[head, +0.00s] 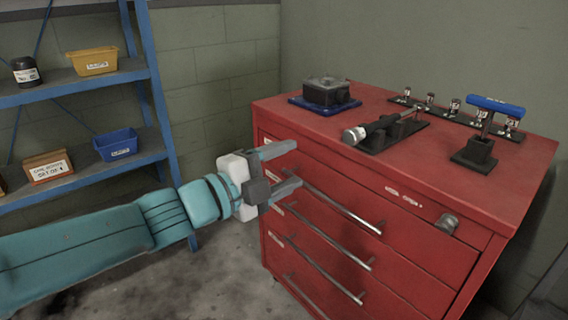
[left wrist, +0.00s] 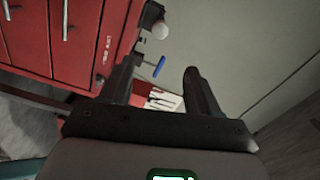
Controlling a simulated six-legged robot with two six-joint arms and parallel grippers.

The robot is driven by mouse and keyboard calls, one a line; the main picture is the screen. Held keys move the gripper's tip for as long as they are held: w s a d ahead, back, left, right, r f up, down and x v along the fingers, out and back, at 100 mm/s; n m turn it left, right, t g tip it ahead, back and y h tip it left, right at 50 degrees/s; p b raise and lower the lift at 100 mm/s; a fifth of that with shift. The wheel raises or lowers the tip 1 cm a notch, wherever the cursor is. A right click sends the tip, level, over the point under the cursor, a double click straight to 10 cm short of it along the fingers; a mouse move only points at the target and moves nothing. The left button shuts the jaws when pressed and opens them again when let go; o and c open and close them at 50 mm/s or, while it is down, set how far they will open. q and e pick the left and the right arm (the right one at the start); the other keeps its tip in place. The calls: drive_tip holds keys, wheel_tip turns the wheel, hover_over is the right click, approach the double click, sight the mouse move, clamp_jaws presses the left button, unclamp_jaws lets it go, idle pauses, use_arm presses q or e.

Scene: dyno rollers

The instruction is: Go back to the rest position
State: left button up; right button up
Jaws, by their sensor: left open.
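My left gripper (head: 287,168) is open and empty in the head view, in front of the left end of the red tool cabinet (head: 350,190), near its upper drawers. I cannot tell whether a finger touches the cabinet. In the left wrist view my left gripper's two dark fingers (left wrist: 158,85) stand apart with nothing held between them. The red cabinet (left wrist: 25,40) shows there at the upper left. My right gripper is in neither view.
The cabinet top carries a grey device on a blue base (head: 326,92), a tool on a black stand (head: 385,130), a blue-handled piece (head: 490,108) and a row of small labelled parts (head: 455,106). A blue shelf (head: 80,80) with bins stands at left.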

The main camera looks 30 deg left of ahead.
use_arm(q)
drive_tip(key=shift+f, duration=0.1)
idle(0.3)
drive_tip(key=w+d+f+n+g, duration=0.1)
drive_tip(key=w+d+f+g, duration=0.15)
drive_tip(key=f, duration=0.75)
drive_tip(key=w+d+f+n+g, duration=0.1)
drive_tip(key=w+d+f+g, duration=0.15)
drive_tip(key=f, duration=0.65)
drive_tip(key=s+d+f+n+g, duration=0.2)
drive_tip(key=d+f+n, duration=0.1)
drive_tip(key=f, duration=0.7)
drive_tip(key=s+d+f+n+g, duration=0.2)
drive_tip(key=s+d+f+n, duration=0.1)
drive_tip(key=f, duration=0.7)
drive_tip(key=s+d+f+n+g+y, duration=0.2)
drive_tip(key=s+f+n+g, duration=0.5)
drive_tip(key=s+f+n, duration=0.8)
drive_tip(key=s+r+m+p, duration=0.1)
drive_tip(key=s+r+p, duration=0.1)
drive_tip(key=r+p, duration=0.9)
drive_tip(key=s+r+p, duration=0.1)
drive_tip(key=r+p, duration=1)
drive_tip(key=p, duration=0.1)
drive_tip(key=shift+s+r+m+g+p, duration=0.3)
drive_tip(key=shift+s+r+m+p, duration=0.05)
drive_tip(key=shift+s+m+p, duration=0.05)
